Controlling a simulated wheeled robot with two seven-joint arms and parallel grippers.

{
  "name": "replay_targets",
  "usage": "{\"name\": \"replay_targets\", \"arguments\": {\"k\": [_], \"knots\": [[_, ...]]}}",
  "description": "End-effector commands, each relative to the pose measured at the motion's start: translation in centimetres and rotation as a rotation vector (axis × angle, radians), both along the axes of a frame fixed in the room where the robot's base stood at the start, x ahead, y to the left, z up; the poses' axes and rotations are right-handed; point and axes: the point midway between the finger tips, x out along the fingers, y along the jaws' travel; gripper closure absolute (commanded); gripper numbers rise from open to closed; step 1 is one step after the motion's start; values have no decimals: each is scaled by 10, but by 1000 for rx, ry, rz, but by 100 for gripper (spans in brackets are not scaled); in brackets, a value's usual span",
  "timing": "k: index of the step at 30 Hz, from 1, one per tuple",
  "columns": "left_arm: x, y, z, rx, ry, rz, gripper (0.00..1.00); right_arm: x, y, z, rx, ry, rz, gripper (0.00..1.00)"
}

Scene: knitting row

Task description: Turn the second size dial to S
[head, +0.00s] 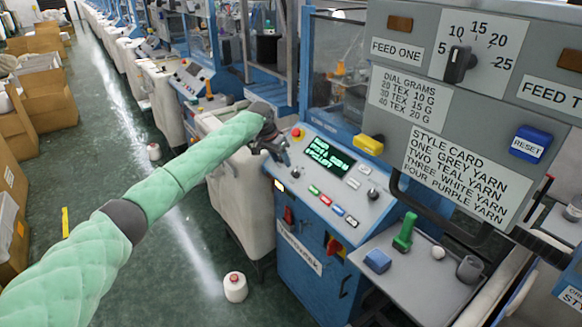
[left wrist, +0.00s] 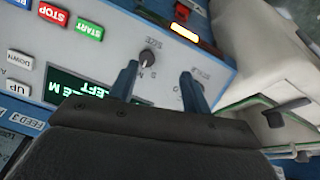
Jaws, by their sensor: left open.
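The size dial (left wrist: 148,57), a small dark knob under the word SIZE, shows in the left wrist view on the light panel, which appears upside down there. Its pointer is too small to read. A second label, STYLE, lies near the right finger, which hides much of that spot. My left gripper (left wrist: 159,70) is open and empty, its fingers pointing at the panel; the size dial shows just beyond the left finger. My right gripper is not in view.
A dark display (head: 328,156) with green text, a red button (head: 297,133) and coloured keys (head: 325,200) are on the panel. The upper grey panel (head: 440,110) overhangs at right. A yarn cone (head: 235,287) stands on the floor.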

Motion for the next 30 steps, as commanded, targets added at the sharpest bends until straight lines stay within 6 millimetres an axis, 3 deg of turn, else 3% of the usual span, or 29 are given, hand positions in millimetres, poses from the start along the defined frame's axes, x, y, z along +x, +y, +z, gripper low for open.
{"name": "replay_targets", "arguments": {"k": [10, 30], "knots": [[0, -14, 3, -73, -5, -24, 52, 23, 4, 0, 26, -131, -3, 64], [11, -41, -61, -72, -5, -27, 52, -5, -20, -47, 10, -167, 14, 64]]}}
